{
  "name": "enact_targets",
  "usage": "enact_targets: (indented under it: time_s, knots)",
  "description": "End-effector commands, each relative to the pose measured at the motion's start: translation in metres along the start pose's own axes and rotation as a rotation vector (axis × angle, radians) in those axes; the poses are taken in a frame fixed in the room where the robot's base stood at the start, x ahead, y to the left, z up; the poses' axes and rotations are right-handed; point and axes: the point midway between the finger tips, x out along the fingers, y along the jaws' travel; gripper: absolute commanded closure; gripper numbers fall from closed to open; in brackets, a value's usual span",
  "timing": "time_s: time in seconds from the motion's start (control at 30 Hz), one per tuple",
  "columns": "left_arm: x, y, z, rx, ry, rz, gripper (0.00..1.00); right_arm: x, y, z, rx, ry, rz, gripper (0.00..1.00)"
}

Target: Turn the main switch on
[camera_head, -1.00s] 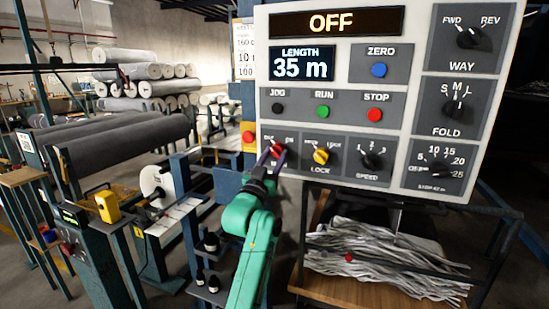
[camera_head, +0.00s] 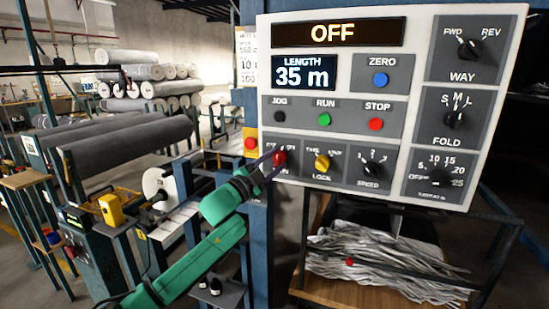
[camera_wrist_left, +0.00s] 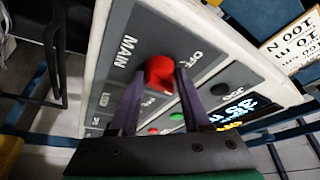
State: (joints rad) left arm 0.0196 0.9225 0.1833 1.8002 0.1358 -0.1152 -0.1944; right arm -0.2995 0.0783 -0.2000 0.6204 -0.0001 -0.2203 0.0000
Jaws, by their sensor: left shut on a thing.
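The main switch (camera_head: 280,158) is a red rotary knob at the lower left of the white control panel (camera_head: 420,28). The display above it reads OFF. My left gripper (camera_head: 272,157) comes in from the left, its fingers shut on the red knob. In the left wrist view the red knob (camera_wrist_left: 160,72) sits between the two dark fingers (camera_wrist_left: 158,95), with the MAIN and OFF lettering beside it. The knob's pointer is hidden, so its exact angle cannot be told. My right gripper is not in view.
A yellow lock knob (camera_head: 322,162) and a speed knob (camera_head: 372,168) are right of the switch. Green run (camera_head: 324,120) and red stop (camera_head: 376,124) buttons sit above. A blue post stands left of the panel; grey rolls (camera_head: 125,145) lie further left.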

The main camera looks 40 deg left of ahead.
Motion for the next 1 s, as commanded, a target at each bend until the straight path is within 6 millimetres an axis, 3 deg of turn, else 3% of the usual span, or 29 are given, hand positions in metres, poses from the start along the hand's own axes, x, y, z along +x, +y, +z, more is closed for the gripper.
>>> enact_targets:
  time_s: [0.5, 1.0]
  knots:
    - [0.001, -0.008, -0.003, 0.416, -0.003, 0.175, 1.0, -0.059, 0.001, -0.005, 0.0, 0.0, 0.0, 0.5]
    - [0.001, -0.006, -0.002, 0.579, -0.001, 0.239, 1.0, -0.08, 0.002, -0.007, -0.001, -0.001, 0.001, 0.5]
